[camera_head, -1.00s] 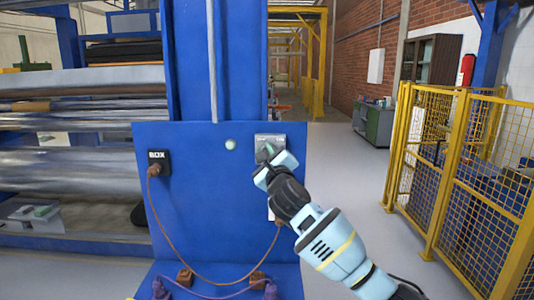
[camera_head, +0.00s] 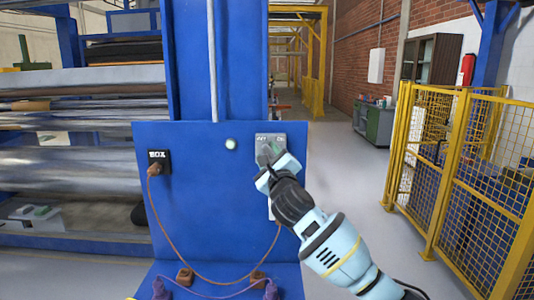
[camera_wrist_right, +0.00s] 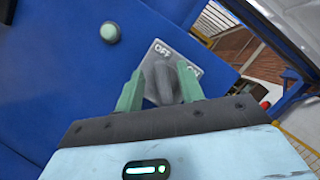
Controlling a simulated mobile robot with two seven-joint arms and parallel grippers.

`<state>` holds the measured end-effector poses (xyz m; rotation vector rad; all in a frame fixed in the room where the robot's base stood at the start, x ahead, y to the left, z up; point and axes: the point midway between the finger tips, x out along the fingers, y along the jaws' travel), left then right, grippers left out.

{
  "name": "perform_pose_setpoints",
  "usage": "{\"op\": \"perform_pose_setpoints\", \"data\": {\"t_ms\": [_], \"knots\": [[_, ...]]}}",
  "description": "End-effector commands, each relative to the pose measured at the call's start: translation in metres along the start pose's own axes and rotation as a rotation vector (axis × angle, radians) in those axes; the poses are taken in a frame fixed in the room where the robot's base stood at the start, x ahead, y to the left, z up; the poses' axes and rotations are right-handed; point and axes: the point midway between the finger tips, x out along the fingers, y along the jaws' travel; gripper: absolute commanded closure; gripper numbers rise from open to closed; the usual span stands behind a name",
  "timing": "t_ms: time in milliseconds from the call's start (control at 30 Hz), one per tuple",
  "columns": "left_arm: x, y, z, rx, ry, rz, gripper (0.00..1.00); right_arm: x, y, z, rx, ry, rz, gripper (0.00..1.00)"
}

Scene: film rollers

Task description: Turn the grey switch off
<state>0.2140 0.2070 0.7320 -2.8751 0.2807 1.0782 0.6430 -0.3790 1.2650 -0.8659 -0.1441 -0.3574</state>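The grey switch is a rotary knob (camera_wrist_right: 166,82) on a light grey plate (camera_head: 283,140) on the blue panel. In the right wrist view the plate reads OFF at upper left and ON at right. My right gripper (camera_wrist_right: 158,88) reaches the switch with its two green fingers apart, one on each side of the knob. A gap shows at the left finger; the right finger looks close to the knob, and contact cannot be told. In the head view my right gripper (camera_head: 267,154) covers most of the knob. My left gripper is not in view.
A small round pale green button or lamp (camera_head: 231,144) sits left of the switch. A black socket box (camera_head: 159,161) with an orange cable (camera_head: 165,225) is further left. Yellow mesh fencing (camera_head: 465,170) stands at right, with open floor between.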

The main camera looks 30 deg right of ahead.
Motion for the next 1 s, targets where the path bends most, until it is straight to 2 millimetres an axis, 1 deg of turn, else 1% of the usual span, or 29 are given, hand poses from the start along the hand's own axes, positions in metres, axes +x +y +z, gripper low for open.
{"op": "perform_pose_setpoints", "data": {"t_ms": [33, 200, 300, 433, 600, 1000], "knots": [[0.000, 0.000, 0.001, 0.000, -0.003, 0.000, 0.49, -0.007, 0.002, -0.001, -0.002, 0.001, 0.003, 0.62], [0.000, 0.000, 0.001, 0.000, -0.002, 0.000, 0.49, -0.032, 0.001, -0.001, -0.001, 0.000, 0.002, 0.62], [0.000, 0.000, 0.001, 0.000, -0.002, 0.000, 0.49, -0.044, 0.001, -0.001, -0.002, 0.000, 0.001, 0.62], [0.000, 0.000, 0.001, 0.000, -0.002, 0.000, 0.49, -0.056, 0.000, 0.000, -0.001, 0.000, 0.001, 0.62], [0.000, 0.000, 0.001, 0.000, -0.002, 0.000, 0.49, -0.061, 0.000, 0.000, -0.001, 0.001, 0.001, 0.62], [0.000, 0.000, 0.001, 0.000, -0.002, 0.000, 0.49, -0.061, 0.000, 0.000, -0.001, 0.001, 0.000, 0.62]]}}
